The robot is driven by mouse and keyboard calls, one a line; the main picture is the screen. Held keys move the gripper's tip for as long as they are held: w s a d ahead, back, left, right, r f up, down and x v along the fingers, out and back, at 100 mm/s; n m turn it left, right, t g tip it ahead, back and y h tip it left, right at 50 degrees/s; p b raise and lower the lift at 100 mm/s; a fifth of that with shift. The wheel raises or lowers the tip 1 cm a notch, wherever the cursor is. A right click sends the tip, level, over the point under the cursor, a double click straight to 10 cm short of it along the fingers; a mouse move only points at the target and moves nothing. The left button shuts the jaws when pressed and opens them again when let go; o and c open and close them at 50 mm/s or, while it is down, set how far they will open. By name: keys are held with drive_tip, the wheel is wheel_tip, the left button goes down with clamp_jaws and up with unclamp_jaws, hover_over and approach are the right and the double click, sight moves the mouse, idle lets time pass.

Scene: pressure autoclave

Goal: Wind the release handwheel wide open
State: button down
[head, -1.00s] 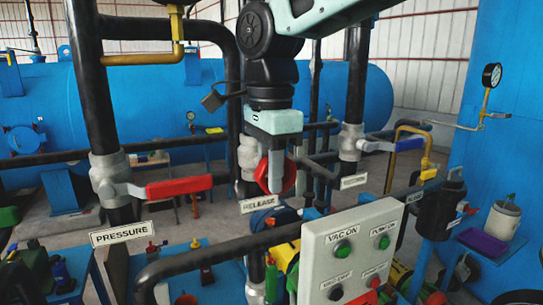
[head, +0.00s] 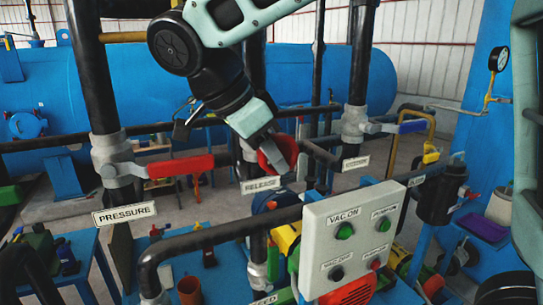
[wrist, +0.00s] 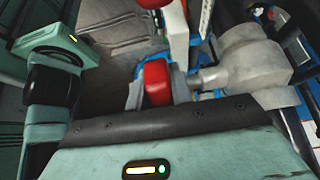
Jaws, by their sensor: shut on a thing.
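The red release handwheel (head: 288,148) sits on its valve in the middle of the head view, above the "RELEASE" sign (head: 260,185). My gripper (head: 272,154) comes down on it at a slant from the upper left and is shut on its rim. In the wrist view, a red part of the wheel (wrist: 157,82) shows between the fingers, with the pale grey valve body (wrist: 240,65) and its stem to the right. My gripper hides part of the wheel and most of the valve in the head view.
The red-handled pressure valve (head: 180,166) stands to the left and a blue-handled valve (head: 400,127) to the right. A grey control box (head: 355,240) with buttons stands in front, below right. Black pipes (head: 220,232) cross the foreground.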

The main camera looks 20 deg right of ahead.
idle(0.3)
drive_tip(key=c, duration=1.2)
unclamp_jaws()
drive_tip(key=shift+c, duration=0.2)
drive_tip(key=shift+a+r, duration=0.4)
drive_tip(key=shift+r, duration=0.05)
drive_tip(key=p+v, duration=0.2)
drive_tip(key=v, duration=1.4)
drive_tip(key=shift+r, duration=0.1)
